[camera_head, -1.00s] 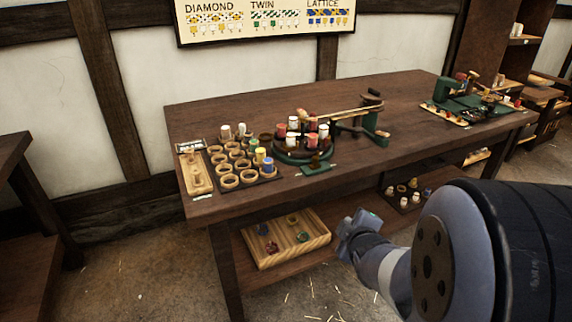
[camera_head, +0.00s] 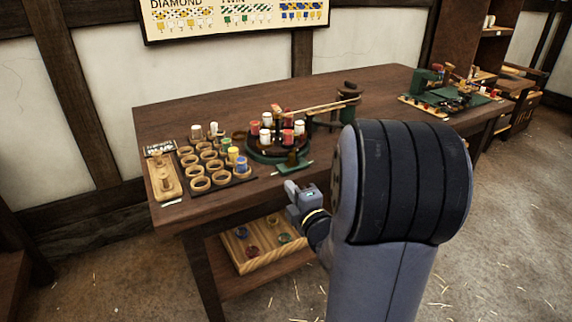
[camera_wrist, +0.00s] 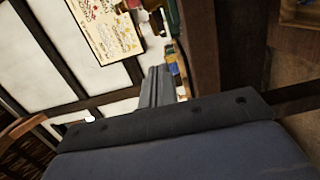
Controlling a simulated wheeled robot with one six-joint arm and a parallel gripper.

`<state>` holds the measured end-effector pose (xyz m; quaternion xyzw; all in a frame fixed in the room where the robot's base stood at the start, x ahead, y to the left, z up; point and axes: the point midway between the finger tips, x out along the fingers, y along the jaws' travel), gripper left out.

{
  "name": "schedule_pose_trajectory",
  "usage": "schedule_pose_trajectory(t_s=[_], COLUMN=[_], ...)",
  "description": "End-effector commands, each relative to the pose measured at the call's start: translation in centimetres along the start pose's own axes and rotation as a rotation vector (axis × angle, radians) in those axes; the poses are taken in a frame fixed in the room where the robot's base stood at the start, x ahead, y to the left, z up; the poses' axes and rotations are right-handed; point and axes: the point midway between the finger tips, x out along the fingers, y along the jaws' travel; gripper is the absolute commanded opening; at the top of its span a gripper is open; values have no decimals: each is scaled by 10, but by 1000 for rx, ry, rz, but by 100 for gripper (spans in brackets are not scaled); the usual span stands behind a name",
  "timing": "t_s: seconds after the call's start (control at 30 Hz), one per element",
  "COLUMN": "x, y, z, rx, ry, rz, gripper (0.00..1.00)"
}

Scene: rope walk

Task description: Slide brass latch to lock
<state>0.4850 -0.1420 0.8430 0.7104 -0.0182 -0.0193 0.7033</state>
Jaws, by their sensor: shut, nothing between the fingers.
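A round dark carousel on a green base (camera_head: 262,157) stands on the workbench, carrying several red and white bobbins. At its front edge a small brownish-brass piece (camera_head: 292,158) sits on a green plate (camera_head: 295,168); it may be the brass latch, but it is too small to tell its position. My gripper (camera_head: 290,188) is shut and empty, just off the bench's front edge, below and in front of that plate, touching nothing. In the wrist view my gripper's fingers (camera_wrist: 158,84) lie together, with the blurred bench items beyond; no latch is clear there.
A dark rack of wooden rings (camera_head: 200,185) with some bobbins and a wooden tray (camera_head: 164,190) lie left of the carousel. A brass-coloured bar (camera_head: 318,107) runs right from it. A wooden board (camera_head: 240,258) sits on the lower shelf. The bench front (camera_head: 215,215) is bare.

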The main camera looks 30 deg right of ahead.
Motion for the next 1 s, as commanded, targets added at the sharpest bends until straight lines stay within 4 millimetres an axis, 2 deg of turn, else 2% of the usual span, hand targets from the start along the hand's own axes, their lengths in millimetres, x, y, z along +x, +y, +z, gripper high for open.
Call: schedule_pose_trajectory(t_s=[0.17, 0.27, 0.67, 0.8, 1.0], x=[7, 21, 101, 106, 109], y=[0, 0, 0, 0, 0], z=[0, -1, -1, 23, 37], rx=[1, 1, 2, 1, 1], ry=[1, 2, 2, -5, -2], rz=[-1, -1, -1, -1, -1], gripper=[0, 0, 0, 0, 0])
